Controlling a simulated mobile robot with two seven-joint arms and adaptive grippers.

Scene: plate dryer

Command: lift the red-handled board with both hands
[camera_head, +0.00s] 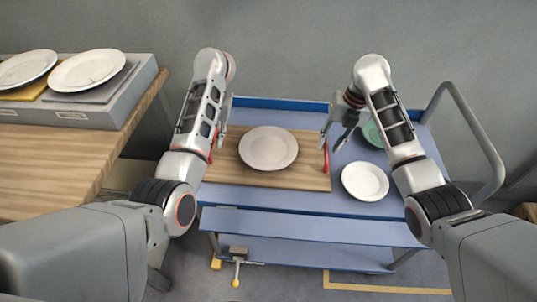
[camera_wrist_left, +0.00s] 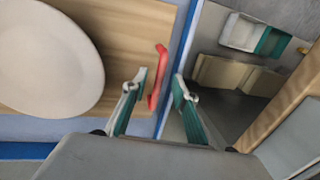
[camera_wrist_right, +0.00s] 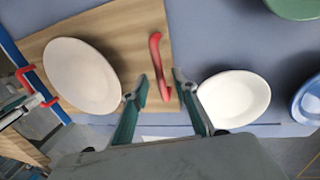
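The wooden board (camera_head: 305,178) lies flat on the blue cart, with a red handle at each short end. A pale plate (camera_head: 268,147) rests on it. My left gripper (camera_wrist_left: 161,82) is open at the left red handle (camera_wrist_left: 158,75), which shows between its fingertips, nearer one of them. In the head view my left arm partly hides that handle. My right gripper (camera_wrist_right: 160,77) is open, with the right red handle (camera_wrist_right: 159,65) between its fingertips. The right handle also shows in the head view (camera_head: 326,159). Neither gripper is visibly closed on a handle.
A small white plate (camera_head: 365,181) and a green dish (camera_head: 374,134) stand on the blue cart (camera_head: 300,205), right of the board. A grey rack (camera_head: 135,93) with plates stands on a wooden table (camera_head: 50,165) at left. A grey rail (camera_head: 480,130) bounds the cart's right side.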

